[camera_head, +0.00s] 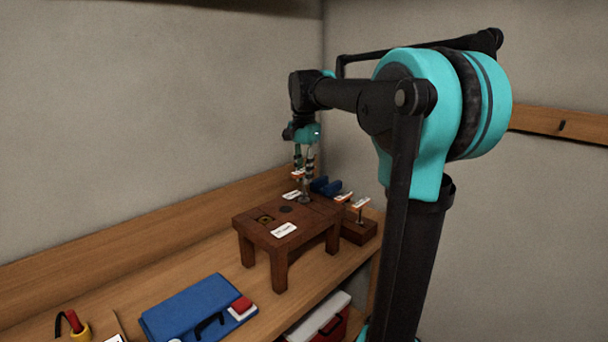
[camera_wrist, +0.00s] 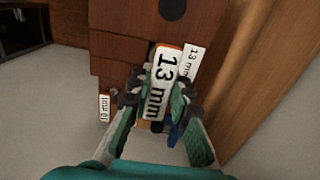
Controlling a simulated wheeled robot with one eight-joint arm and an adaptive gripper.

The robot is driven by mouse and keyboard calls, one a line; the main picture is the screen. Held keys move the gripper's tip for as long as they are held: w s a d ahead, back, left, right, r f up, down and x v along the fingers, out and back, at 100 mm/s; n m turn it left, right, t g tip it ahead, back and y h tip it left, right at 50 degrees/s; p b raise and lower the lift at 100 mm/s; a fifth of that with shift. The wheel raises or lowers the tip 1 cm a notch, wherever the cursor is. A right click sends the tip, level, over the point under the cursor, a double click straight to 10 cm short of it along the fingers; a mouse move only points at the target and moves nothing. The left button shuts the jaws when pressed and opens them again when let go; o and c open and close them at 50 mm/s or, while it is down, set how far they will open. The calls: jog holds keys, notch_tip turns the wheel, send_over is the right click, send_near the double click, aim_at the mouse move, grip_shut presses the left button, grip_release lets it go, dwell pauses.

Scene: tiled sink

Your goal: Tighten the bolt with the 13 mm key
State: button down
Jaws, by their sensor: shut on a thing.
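My gripper (camera_head: 304,168) points down over the back end of a small wooden stand (camera_head: 262,240). In the wrist view my gripper (camera_wrist: 157,98) is shut on the 13 mm key, whose white, orange-edged tag (camera_wrist: 163,75) lies between the fingers. The key's shaft (camera_head: 305,192) reaches down to about the stand's top; I cannot tell whether it touches. A second 13 mm label (camera_wrist: 192,62) lies flat on the stand beside it, also visible in the head view (camera_head: 291,195). The bolt cannot be made out; the key and fingers cover that spot.
A wooden block (camera_head: 359,232) right of the stand holds other tagged keys (camera_head: 361,204). A blue object (camera_head: 325,186) is behind the stand. A blue case (camera_head: 198,308) lies on the bench at front left.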

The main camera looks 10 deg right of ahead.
jog(key=m, duration=0.6)
jog(key=c, duration=1.2)
grip_release()
jog(key=shift+r, duration=3.5)
